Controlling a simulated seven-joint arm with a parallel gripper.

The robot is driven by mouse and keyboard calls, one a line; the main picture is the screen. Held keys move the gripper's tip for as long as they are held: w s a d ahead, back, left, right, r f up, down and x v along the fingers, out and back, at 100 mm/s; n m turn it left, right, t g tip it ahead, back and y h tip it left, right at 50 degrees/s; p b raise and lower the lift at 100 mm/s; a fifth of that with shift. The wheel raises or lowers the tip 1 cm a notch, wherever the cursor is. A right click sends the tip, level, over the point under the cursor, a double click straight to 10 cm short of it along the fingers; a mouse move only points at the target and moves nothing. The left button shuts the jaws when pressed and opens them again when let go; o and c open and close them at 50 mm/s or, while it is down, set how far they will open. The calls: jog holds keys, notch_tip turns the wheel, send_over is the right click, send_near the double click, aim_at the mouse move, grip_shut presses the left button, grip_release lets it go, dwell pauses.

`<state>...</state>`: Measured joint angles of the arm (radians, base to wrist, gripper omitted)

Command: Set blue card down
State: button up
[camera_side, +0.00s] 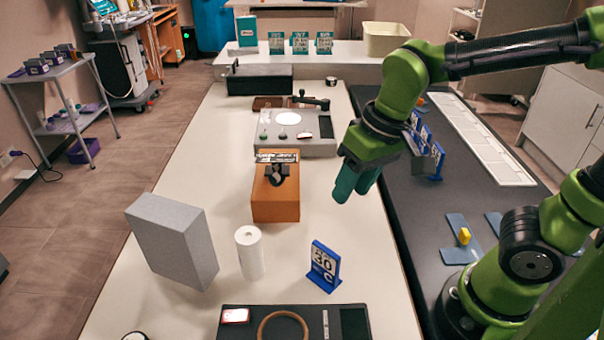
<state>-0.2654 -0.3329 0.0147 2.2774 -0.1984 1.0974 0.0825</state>
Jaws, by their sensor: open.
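A blue card (325,267) marked "30" and "C" stands upright, slightly tilted in the picture, on the pale table (370,268) at the front centre. My gripper (352,188), with teal fingers pointing down, hangs above and behind this card, apart from it. It is open, with nothing visible between its fingers.
A white roll (250,253) and a grey block (172,241) stand left of the card. An orange box (275,200) and a grey device (296,147) lie behind. A dark panel with a ring (246,326) is in front. Blue pieces (459,254) lie on the dark surface.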

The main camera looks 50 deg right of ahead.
jog(key=s+d+r+m+t, duration=0.2)
jog(key=d+r+t, duration=0.1)
jog(key=d, duration=0.3)
jog(key=shift+s+r+t, duration=0.2)
jog(key=shift+r+t, duration=0.15)
jog(key=shift+t, duration=0.35)
